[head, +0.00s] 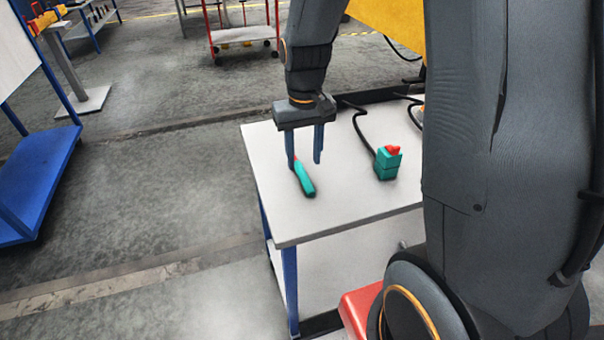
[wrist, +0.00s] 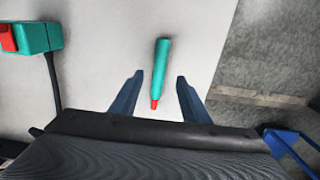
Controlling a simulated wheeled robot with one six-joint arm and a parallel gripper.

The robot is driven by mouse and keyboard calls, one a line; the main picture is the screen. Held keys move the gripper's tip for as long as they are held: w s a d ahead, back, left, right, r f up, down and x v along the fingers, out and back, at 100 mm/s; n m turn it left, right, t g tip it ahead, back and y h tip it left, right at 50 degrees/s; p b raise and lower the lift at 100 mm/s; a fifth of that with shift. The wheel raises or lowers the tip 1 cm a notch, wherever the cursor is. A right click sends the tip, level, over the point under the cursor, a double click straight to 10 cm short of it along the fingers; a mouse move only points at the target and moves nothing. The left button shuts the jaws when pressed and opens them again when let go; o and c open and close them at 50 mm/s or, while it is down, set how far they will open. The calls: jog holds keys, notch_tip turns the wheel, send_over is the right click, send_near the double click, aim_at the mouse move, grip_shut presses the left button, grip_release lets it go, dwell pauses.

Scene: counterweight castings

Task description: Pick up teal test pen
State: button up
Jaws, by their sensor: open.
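The teal test pen (head: 304,178) lies on the white tabletop near its left edge in the head view. It has a teal body and a red tip. In the wrist view the pen (wrist: 161,68) lies lengthwise, its red tip pointing toward my gripper. My gripper (head: 304,162) points down over the table by the pen, with its two blue fingers apart and nothing held. In the wrist view the tip lies in the gap between the fingers of my gripper (wrist: 158,80). One finger hides part of the pen's tip end in the head view. The exact height of the fingers above the table is unclear.
A teal block with a red top (head: 387,163) and a black cable stands to the right on the white table (head: 345,205); it also shows in the wrist view (wrist: 38,37). The tabletop between pen and block is clear. A red cart (head: 243,36) stands farther back.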

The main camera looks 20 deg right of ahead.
aim_at(305, 176)
jog(key=shift+s+f+p, duration=0.15)
jog(key=shift+f+p, duration=0.8)
jog(key=shift+f, duration=1.55)
jog(key=c, duration=1)
